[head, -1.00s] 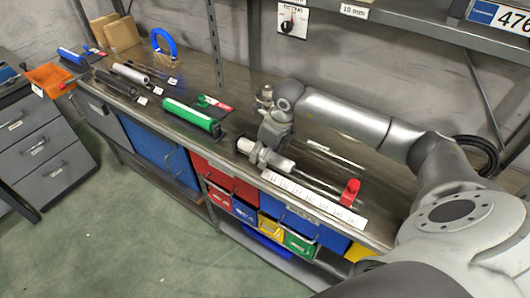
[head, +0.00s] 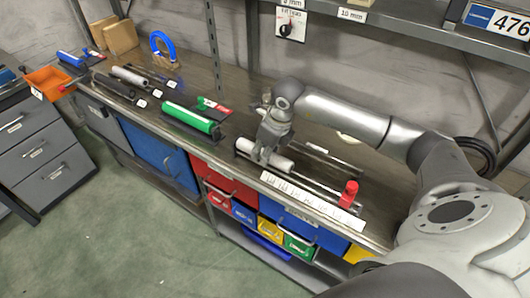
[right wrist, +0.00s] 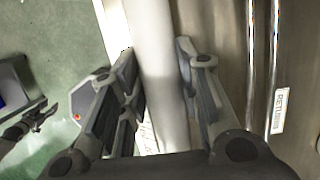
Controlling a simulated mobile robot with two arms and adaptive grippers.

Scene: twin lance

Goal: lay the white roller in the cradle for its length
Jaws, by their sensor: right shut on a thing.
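The white roller (head: 279,163) lies low along the front of the bench, over or on the left end of a rail gauge with a red stop (head: 349,192). My right gripper (head: 261,156) is shut across it, with white showing on both sides of the fingers. In the right wrist view the white roller (right wrist: 155,50) runs between the two fingers (right wrist: 154,62). Cradles on the left of the bench hold a green roller (head: 188,116), a pale grey roller (head: 129,75), a black roller (head: 114,86) and a blue roller (head: 71,57).
A white scale strip (head: 312,203) runs along the bench's front edge. A blue arch (head: 162,43), cardboard boxes (head: 118,36) and an orange bin (head: 48,82) stand at the far left. A shelf upright (head: 213,50) rises behind the bench. Coloured drawers are below.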

